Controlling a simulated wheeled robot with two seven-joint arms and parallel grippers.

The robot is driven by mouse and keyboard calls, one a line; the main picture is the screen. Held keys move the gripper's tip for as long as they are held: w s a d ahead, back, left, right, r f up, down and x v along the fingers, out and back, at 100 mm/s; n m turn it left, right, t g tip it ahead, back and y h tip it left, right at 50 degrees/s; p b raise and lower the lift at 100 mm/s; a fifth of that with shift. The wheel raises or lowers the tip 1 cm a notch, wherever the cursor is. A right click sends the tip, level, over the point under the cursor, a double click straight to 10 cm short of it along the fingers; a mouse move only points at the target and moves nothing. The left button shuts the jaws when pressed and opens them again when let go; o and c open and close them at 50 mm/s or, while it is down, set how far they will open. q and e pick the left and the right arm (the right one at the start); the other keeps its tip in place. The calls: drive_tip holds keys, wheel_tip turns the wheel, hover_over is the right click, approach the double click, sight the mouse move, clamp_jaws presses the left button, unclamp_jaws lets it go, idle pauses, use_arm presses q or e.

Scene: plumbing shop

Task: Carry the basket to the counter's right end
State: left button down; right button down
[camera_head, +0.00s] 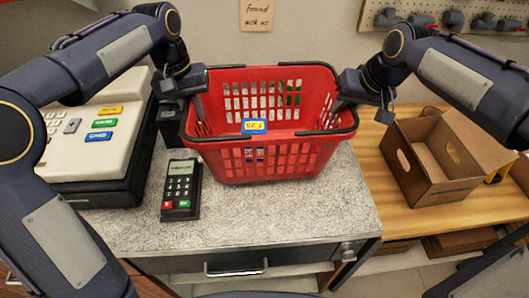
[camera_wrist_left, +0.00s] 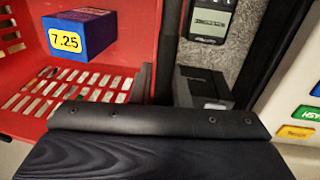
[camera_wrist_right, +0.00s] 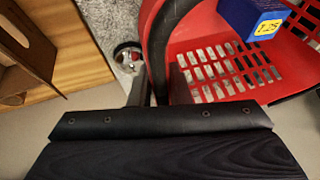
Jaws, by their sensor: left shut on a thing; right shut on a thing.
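The red basket (camera_head: 262,165) is in the middle of the head view, upright over the grey speckled counter (camera_head: 270,215). I cannot tell whether its bottom touches the counter. My left gripper (camera_head: 188,92) is shut on the basket's left side at the dark handle, and my right gripper (camera_head: 352,92) is shut on its right side. The gripped spots are mostly hidden in the wrist views.
A card terminal (camera_head: 181,190) lies just left of the basket, beside a cash register (camera_head: 75,150). The counter's right end, in front of the basket, is clear. Beyond it a wooden table (camera_head: 400,210) holds an open cardboard box (camera_head: 430,185).

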use_arm(q)
drive_tip(key=shift+a+f, duration=0.1)
use_arm(e)
drive_tip(key=shift+d, duration=0.1)
